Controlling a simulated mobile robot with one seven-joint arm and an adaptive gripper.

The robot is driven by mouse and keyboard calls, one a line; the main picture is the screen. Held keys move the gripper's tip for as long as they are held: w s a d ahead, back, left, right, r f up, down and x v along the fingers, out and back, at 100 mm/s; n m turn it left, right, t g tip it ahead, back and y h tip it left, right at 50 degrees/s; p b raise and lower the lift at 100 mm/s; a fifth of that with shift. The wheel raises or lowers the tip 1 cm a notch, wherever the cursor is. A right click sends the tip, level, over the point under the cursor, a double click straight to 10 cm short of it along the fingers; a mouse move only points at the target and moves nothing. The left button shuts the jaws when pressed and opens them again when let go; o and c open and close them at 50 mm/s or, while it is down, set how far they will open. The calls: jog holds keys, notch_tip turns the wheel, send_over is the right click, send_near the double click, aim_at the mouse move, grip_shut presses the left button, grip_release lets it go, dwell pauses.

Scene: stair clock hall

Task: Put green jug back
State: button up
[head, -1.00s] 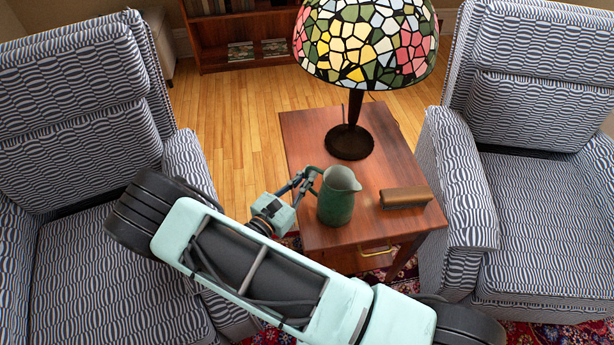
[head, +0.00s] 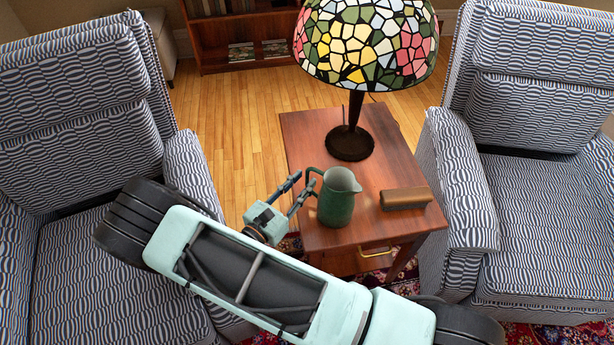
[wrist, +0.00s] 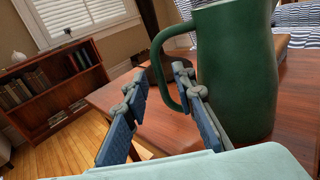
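The green jug (head: 338,197) stands upright on the wooden side table (head: 306,137), near its front left corner, with its handle toward the left.
A lamp with a stained-glass shade (head: 366,42) stands at the table's back. A brown box-like object (head: 406,198) lies right of the jug. Striped armchairs flank the table on the left (head: 80,110) and right (head: 540,90). A bookcase (head: 245,35) stands behind.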

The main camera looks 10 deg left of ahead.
jog(key=v, duration=0.9)
jog(key=shift+a+r, duration=0.1)
jog(key=shift+r, duration=0.05)
